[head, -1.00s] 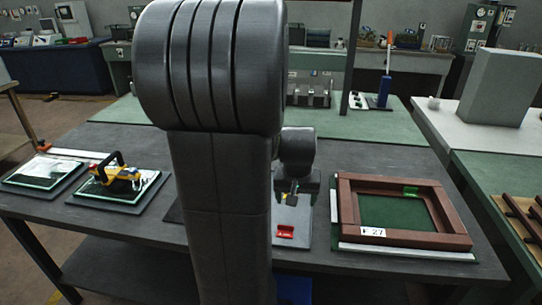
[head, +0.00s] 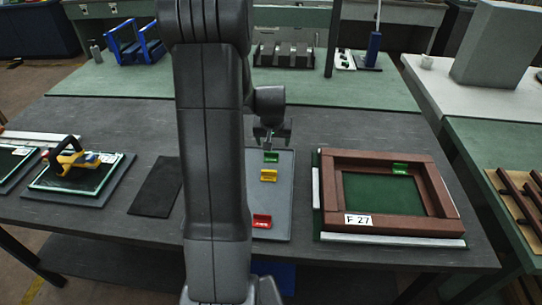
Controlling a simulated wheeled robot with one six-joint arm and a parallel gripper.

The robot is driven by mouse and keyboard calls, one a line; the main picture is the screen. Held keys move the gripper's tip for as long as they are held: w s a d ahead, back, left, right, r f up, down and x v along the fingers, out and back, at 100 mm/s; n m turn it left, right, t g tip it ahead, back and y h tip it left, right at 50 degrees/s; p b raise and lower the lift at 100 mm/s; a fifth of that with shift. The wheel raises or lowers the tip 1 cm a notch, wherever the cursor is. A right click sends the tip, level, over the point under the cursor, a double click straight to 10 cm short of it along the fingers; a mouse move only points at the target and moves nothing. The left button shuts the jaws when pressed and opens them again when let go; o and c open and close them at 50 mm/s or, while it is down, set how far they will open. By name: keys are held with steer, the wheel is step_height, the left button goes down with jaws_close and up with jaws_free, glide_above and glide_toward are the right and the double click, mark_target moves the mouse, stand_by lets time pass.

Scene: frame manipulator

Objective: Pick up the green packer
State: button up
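A green packer (head: 271,157) lies at the far end of a grey tray (head: 277,200), in line with a yellow packer (head: 268,176) and a red packer (head: 262,221) nearer to me. My gripper (head: 273,140) is just above and behind the green packer, fingers pointing down and spread apart. It looks open and empty; whether it touches the packer cannot be told. A second green piece (head: 400,169) sits at the back inner edge of the brown frame (head: 330,192) labelled F 27. My arm hides the tray's left part.
The table between tray and frame has a narrow clear strip.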

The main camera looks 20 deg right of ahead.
mark_target(271, 153)
steer(key=shift+w+d+f, duration=0.1)
steer(key=shift+w+f, duration=0.1)
steer(key=shift+f, duration=0.35)
steer(key=f, duration=0.2)
steer(key=w+f+p, duration=0.1)
steer(key=f, duration=0.1)
steer(key=shift+a+f, duration=0.1)
steer(key=shift+a, duration=0.1)
steer(key=shift+w+d+f, duration=0.15)
steer(key=shift+f, duration=0.35)
steer(key=c, duration=1.1)
